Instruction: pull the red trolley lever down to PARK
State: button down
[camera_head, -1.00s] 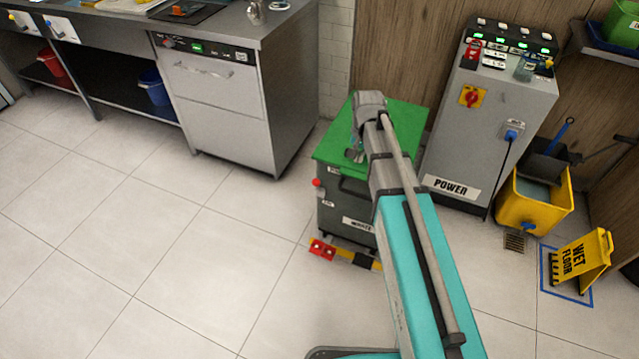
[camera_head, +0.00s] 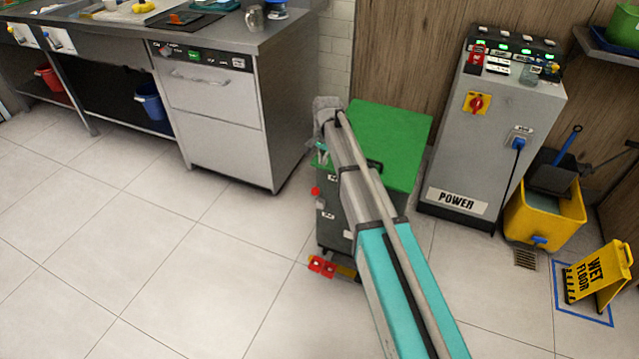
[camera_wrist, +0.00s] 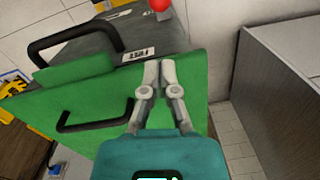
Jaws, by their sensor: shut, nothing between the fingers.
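The trolley is a dark grey box with a green top (camera_head: 390,140); its top also fills much of the wrist view (camera_wrist: 60,105). A red knob (camera_head: 315,191), which looks like the lever's end, sticks out from the trolley's left side. It shows at the top edge of the wrist view (camera_wrist: 160,4), cut off by the frame. My gripper (camera_wrist: 158,68) is shut and empty, with its tips over the green top's edge, apart from the knob. In the head view my gripper (camera_head: 322,152) is at the trolley's left edge, partly hidden by my wrist.
Black handles (camera_wrist: 75,38) stand up from the trolley. A steel dishwasher (camera_head: 215,100) stands to the left, with open floor between. The grey POWER cabinet (camera_head: 490,130) stands to the right, near a yellow mop bucket (camera_head: 545,215) and a wet floor sign (camera_head: 598,275).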

jog(key=shift+f, duration=0.1)
jog(key=b, duration=1)
send_over(318, 198)
jog(key=w, duration=0.1)
jog(key=f, duration=0.6)
jog(key=d+f, duration=0.1)
jog(key=f, duration=0.2)
jog(key=shift+w+f, duration=0.1)
jog(key=shift+f, duration=0.3)
jog(key=shift+s+a+f+t, duration=0.1)
jog(key=shift+s+a+t, duration=0.05)
jog(key=shift+s+t, duration=0.3)
